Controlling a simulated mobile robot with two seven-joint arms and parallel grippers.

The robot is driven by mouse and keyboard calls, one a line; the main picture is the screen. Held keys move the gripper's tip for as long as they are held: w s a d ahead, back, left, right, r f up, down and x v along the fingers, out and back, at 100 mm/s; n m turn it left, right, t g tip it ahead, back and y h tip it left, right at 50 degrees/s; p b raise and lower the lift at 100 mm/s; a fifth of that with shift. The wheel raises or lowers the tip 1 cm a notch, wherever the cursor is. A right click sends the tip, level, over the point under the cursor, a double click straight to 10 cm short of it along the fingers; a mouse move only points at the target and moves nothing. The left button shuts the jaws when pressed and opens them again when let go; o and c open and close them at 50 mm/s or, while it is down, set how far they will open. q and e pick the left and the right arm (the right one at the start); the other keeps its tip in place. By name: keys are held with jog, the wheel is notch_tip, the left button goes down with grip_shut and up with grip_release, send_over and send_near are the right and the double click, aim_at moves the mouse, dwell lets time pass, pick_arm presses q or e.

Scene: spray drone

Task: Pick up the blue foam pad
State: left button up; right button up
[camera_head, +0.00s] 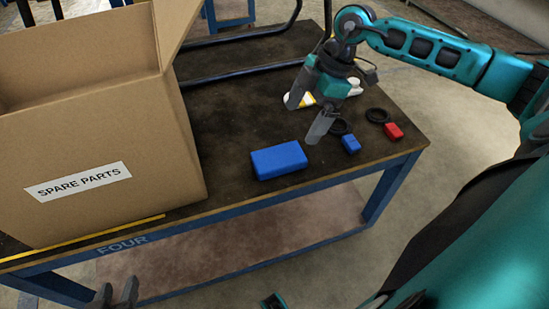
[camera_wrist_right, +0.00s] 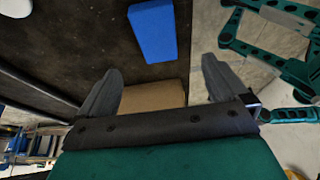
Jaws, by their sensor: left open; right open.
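The blue foam pad (camera_head: 279,160) is a flat rectangular block lying on the dark tabletop (camera_head: 235,115), near the front edge and right of the cardboard box. It also shows at the top of the right wrist view (camera_wrist_right: 153,32), beyond the fingertips. My right gripper (camera_head: 304,121) is open and empty, above the table and up and right of the pad in the head view. Its two spread fingers show in the right wrist view (camera_wrist_right: 162,66), apart from the pad. My left gripper (camera_head: 117,290) is at the bottom of the head view, open, in front of the table.
An open cardboard box (camera_head: 110,140) labelled SPARE PARTS fills the table's left. A white and yellow item (camera_head: 306,99) lies behind my right gripper.

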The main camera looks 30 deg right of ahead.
jog(key=b, duration=0.2)
send_over(280, 155)
jog(key=s+d, duration=0.1)
jog(key=d, duration=0.1)
notch_tip(280, 155, down, 7)
jog(key=shift+s+r, duration=0.15)
jog(key=shift+r, duration=0.05)
jog(key=x, duration=0.1)
jog(key=b+x, duration=0.1)
jog(key=x, duration=0.3)
jog(key=shift+w, duration=0.35)
pick_arm(q)
jog(key=f, duration=0.3)
jog(key=shift+s+d+f, duration=0.15)
jog(key=shift+s+f, duration=0.1)
jog(key=shift+f, duration=0.1)
pick_arm(e)
jog(key=shift+c, duration=0.9)
pick_arm(q)
jog(key=shift+w, duration=0.1)
pick_arm(e)
jog(key=c, duration=0.8)
